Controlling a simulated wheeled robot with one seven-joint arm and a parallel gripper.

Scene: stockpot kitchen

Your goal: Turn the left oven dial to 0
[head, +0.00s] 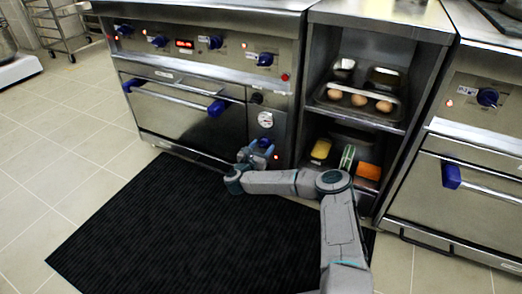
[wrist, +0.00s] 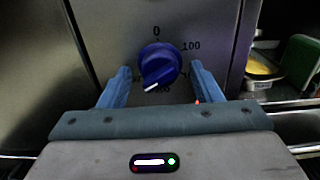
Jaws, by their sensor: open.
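The left oven dial (wrist: 160,64) is a round blue knob on the steel panel in the wrist view. Its white pointer mark aims down and slightly left, away from the 0 printed above it; 100 is printed at upper right. Lower markings are partly hidden. My gripper (wrist: 160,70) is open, with one blue finger on each side of the dial. I cannot tell whether either finger touches it. In the head view my gripper (head: 255,157) is low at the oven's right-hand panel, in front of the dial (head: 265,143).
A round gauge (head: 265,119) sits above the dial. The oven door handle (head: 172,97) is to the left. An open shelf with an egg tray (head: 357,99) and food containers stands to the right. A black mat (head: 150,225) covers the floor in front.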

